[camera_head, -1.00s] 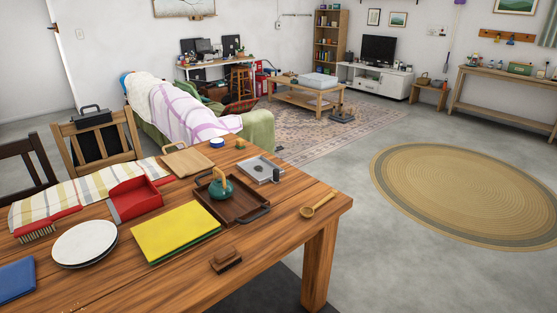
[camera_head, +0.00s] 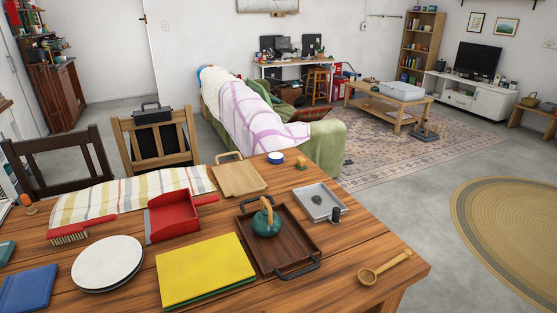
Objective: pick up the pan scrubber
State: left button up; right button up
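I cannot tell for sure which thing is the pan scrubber. A small dark round lump (camera_head: 317,200) lies in a grey tray (camera_head: 337,213) on the wooden table. A small orange-topped thing (camera_head: 300,163) stands near the table's far edge, and another (camera_head: 27,203) stands at the left. A red brush with pale bristles (camera_head: 70,238) lies in front of the striped cloth. Neither of my grippers shows in the head view.
The wooden table (camera_head: 365,245) also holds a white plate (camera_head: 107,262), yellow board (camera_head: 205,268), red dustpan (camera_head: 172,216), wooden tray (camera_head: 262,254) with a teal pot (camera_head: 266,222), and wooden ladle (camera_head: 384,267). Chairs (camera_head: 155,138) stand behind. Grey floor (camera_head: 410,190) is open at right.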

aim_at(301, 165)
jog(key=i+l+z, duration=0.15)
jog(key=l, duration=0.25)
jog(key=i+l+z, duration=0.2)
jog(key=l+z, duration=0.2)
jog(key=i+l+z, duration=0.2)
jog(key=l+z, duration=0.15)
jog(key=i+l+z, duration=0.55)
jog(key=z, duration=0.2)
jog(key=i+l+u, duration=0.1)
jog(key=i, duration=0.3)
jog(key=i+l+u, duration=0.1)
jog(key=i, duration=0.35)
jog(key=i+l, duration=0.25)
jog(key=i, duration=0.15)
jog(key=j+u, duration=0.05)
